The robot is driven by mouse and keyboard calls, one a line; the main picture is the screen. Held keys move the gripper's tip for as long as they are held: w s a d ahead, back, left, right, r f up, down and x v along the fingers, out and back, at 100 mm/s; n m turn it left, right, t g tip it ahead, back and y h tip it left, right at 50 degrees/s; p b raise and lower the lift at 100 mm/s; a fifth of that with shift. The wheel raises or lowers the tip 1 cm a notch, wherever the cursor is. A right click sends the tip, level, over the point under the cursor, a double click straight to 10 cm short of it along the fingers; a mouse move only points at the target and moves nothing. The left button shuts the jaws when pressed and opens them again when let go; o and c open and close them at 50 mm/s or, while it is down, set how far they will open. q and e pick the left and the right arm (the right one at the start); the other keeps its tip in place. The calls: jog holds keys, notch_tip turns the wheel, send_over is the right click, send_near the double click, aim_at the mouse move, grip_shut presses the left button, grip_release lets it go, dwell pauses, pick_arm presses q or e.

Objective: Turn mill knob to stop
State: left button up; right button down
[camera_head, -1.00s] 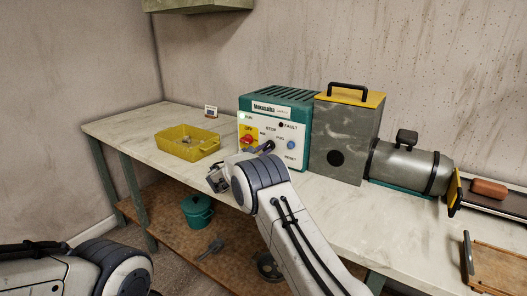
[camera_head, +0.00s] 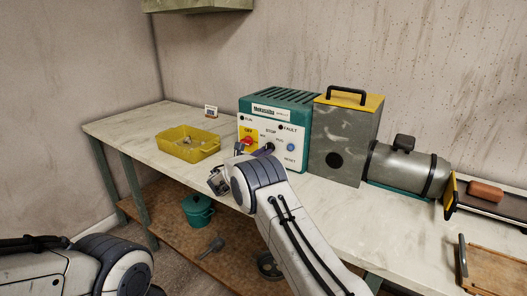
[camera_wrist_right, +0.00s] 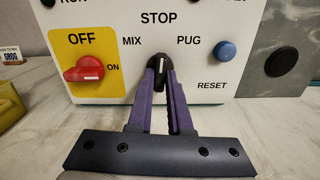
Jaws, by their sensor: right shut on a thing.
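The mill knob (camera_wrist_right: 160,67) is a small black knob on the white front panel (camera_wrist_right: 200,50), between the MIX and PUG labels and below STOP. Its white pointer line stands about upright, toward STOP. My right gripper (camera_wrist_right: 160,75) is shut on the knob, with one purple finger on each side. In the head view my right gripper (camera_head: 256,150) is at the panel of the teal control box (camera_head: 275,100) and hides most of the knob. The RUN lamp (camera_head: 242,118) looks dark. My left gripper is out of view; only part of that arm shows.
A red OFF/ON switch (camera_wrist_right: 84,69) on a yellow plate is left of the knob, and a blue RESET button (camera_wrist_right: 225,51) is right. A yellow tray (camera_head: 207,153) stands on the bench to the left. A grey box (camera_head: 345,150) stands close on the right.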

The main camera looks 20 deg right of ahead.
jog(key=shift+n, duration=0.6)
jog(key=c, duration=0.8)
grip_release()
jog(key=shift+c, duration=0.2)
jog(key=shift+a, duration=0.15)
jog(key=v, duration=1)
jog(key=shift+s+a, duration=0.1)
jog(key=shift+s, duration=0.05)
jog(key=shift+s, duration=0.1)
